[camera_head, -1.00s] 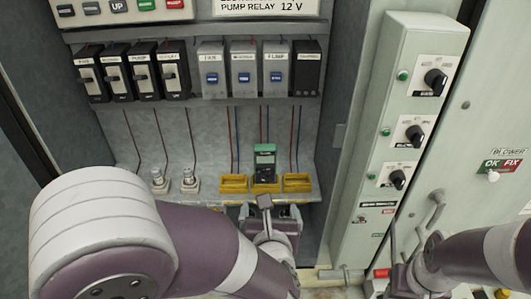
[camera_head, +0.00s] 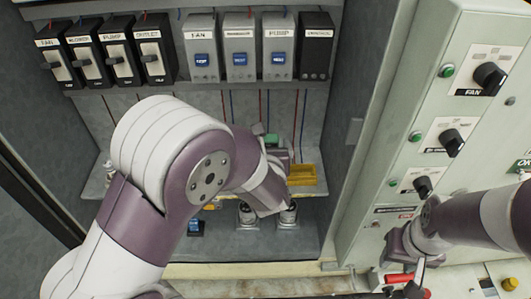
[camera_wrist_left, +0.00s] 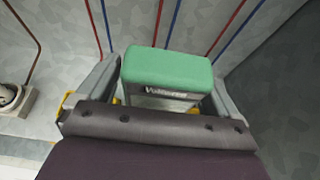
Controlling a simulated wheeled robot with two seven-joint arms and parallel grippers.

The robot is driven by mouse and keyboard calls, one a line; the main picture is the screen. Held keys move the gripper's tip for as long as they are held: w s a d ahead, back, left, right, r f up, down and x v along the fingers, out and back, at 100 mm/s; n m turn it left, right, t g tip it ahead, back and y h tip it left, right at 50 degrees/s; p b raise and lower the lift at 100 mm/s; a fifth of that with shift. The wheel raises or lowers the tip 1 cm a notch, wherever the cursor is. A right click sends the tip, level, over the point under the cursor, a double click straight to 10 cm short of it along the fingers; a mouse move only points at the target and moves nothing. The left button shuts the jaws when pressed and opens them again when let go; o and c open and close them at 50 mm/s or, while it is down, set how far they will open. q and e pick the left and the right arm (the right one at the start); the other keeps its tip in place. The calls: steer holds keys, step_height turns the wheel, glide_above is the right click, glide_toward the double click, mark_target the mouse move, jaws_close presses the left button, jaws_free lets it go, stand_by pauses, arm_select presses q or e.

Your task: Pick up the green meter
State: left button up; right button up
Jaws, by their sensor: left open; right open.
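The green meter (camera_wrist_left: 167,68) stands between the two fingers of my left gripper (camera_wrist_left: 160,80) in the left wrist view. The fingers are apart, one on each side of the meter's green top. I cannot tell whether they touch it. In the head view only a bit of the green meter (camera_head: 271,139) shows, because my left arm covers most of it and most of the left gripper. My right gripper (camera_head: 414,278) is open and low at the right, away from the meter.
A yellow holder (camera_head: 302,174) sits on the cabinet shelf right of the meter. Breakers (camera_head: 152,55) and relays (camera_head: 240,50) line the rail above. Coloured wires (camera_wrist_left: 172,22) run behind the meter. A switch panel (camera_head: 440,120) with knobs stands at the right.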

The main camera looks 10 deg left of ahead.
arm_select(q)
steer(key=shift+w+a+f, duration=0.1)
steer(key=shift+w+f, duration=0.1)
steer(key=shift+w, duration=0.15)
steer(key=shift+s+r, duration=0.1)
steer(key=shift+s, duration=0.2)
steer(key=shift+c, duration=1.2)
steer(key=c, duration=1)
steer(key=shift+r, duration=0.1)
steer(key=shift+c, duration=0.7)
